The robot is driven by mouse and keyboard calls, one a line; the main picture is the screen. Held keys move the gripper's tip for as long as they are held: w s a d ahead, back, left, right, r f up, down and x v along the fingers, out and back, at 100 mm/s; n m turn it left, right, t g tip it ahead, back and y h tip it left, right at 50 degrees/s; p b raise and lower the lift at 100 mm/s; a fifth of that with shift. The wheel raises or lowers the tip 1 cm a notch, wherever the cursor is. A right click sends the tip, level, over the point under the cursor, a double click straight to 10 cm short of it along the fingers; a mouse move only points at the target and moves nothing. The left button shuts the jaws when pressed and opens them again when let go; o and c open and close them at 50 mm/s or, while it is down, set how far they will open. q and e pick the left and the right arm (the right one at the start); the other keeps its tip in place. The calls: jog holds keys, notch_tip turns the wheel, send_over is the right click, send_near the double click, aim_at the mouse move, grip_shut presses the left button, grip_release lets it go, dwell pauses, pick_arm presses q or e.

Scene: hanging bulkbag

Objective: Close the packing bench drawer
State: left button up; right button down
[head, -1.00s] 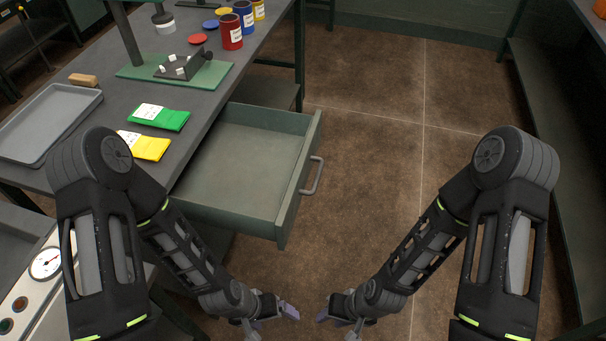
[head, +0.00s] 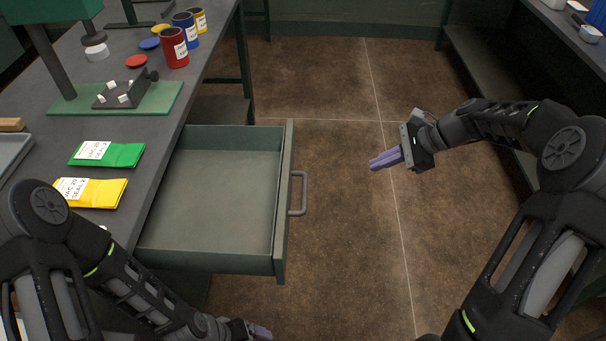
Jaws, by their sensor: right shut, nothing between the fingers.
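The green packing bench drawer (head: 217,198) is pulled out from under the bench top and is empty inside. Its front panel (head: 284,220) faces right and carries a grey bar handle (head: 303,193). My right gripper (head: 376,164) is shut and empty, over the floor to the right of the handle and apart from it, fingers pointing left. My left gripper (head: 262,331) is low at the bottom edge, below the drawer's near corner and partly cut off by the frame; whether its jaws are open cannot be made out.
The bench top (head: 150,165) holds a green packet (head: 122,155), a yellow packet (head: 105,193), a green-based fixture (head: 160,98) and several cans, including a red one (head: 174,48). Bare brown floor (head: 340,230) lies right of the drawer. Another bench stands at the right.

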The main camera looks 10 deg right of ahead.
jog(key=s+a+r+m+y, duration=0.1)
jog(key=s+a+r+m+g+y, duration=0.1)
jog(key=a+r, duration=0.1)
jog(key=shift+s+a+r+g, duration=0.15)
jog(key=shift+s+g, duration=0.1)
jog(key=shift+g, duration=0.05)
jog(key=shift+a, duration=0.1)
jog(key=w+a+f, duration=0.2)
jog(key=a+f, duration=0.3)
jog(key=a, duration=0.6)
jog(key=shift+w+f, duration=0.35)
jog(key=shift+w, duration=0.05)
jog(key=shift+a, duration=0.15)
